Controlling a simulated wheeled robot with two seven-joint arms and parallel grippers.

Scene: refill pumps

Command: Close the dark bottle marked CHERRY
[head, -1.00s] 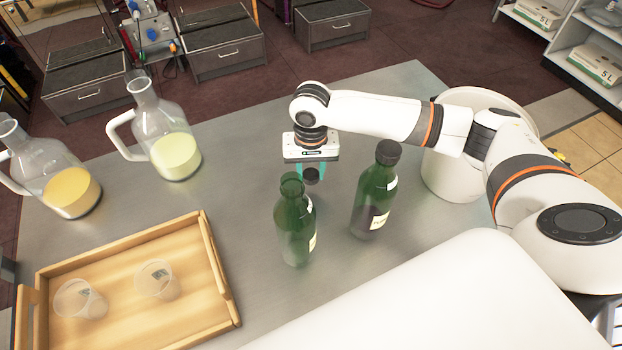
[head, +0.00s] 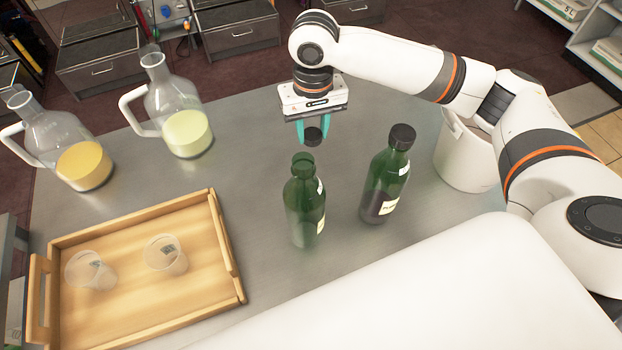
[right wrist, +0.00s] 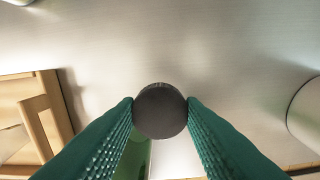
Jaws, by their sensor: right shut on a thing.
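An open dark green bottle (head: 305,208) stands upright on the grey table, with no cap on its neck. Its label is mostly turned away and I cannot read it. My right gripper (head: 313,126) is shut on a dark round cap (head: 313,138), which shows just above and behind the open bottle's mouth, apart from it. In the right wrist view the cap (right wrist: 160,110) sits between the two green fingers, and part of the green bottle (right wrist: 135,155) shows below it. My left gripper is not in view.
A second green bottle (head: 386,175) with a black cap stands to the right. A white bucket (head: 465,155) is behind it. A wooden tray (head: 222,245) with two clear cups is at left. Two handled jugs, yellow (head: 82,165) and pale green (head: 187,132), stand behind the tray.

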